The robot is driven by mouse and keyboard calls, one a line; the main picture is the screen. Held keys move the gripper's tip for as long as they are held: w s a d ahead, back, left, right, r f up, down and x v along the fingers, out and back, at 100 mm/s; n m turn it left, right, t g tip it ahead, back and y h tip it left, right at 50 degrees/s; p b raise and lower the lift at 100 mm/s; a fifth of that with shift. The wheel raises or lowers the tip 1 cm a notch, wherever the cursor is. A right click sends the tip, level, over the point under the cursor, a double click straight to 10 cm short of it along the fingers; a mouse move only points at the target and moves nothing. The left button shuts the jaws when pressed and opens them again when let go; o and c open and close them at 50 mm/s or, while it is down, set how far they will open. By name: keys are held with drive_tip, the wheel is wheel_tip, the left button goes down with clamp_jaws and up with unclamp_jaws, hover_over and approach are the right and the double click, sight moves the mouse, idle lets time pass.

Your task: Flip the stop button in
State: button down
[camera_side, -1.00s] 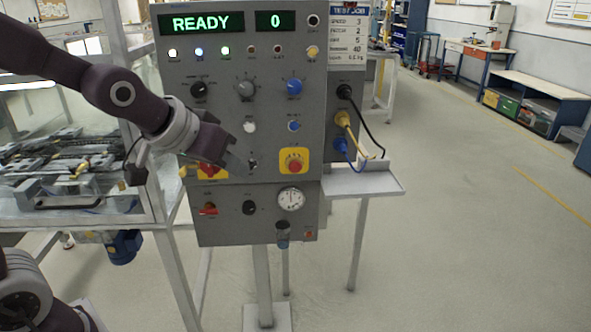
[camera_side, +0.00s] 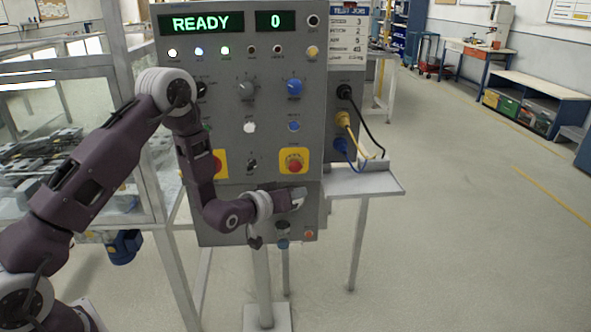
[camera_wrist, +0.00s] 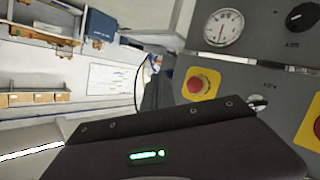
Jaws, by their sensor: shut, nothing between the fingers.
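A red mushroom button on a yellow square plate (camera_side: 294,161) sits at the right of the grey panel. It also shows in the wrist view (camera_wrist: 203,84). A second red button on a yellow plate (camera_side: 217,165) is partly hidden by my arm, and its edge shows in the wrist view (camera_wrist: 312,125). I cannot read which is labelled stop. My gripper (camera_side: 299,196) is shut and empty, just below the right button and in front of the gauge. It looks apart from the button.
The grey panel (camera_side: 235,140) carries several knobs, lamps and a READY display (camera_side: 201,23). The gauge (camera_wrist: 223,27) shows in the wrist view. A small shelf (camera_side: 368,184) with plugged cables juts out on the right. A glass-walled bench (camera_side: 75,150) stands on the left.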

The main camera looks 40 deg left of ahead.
sight(301, 170)
drive_tip(key=w+a, duration=0.6)
drive_tip(key=shift+a, duration=0.15)
idle(0.3)
drive_tip(key=shift+w, duration=0.15)
idle(1.7)
drive_tip(key=shift+w+a, duration=0.25)
drive_tip(key=shift+a, duration=0.05)
drive_tip(key=shift+w+a, duration=0.4)
idle(1.0)
drive_tip(key=shift+s+d, duration=0.7)
drive_tip(key=shift+s+d, duration=1.75)
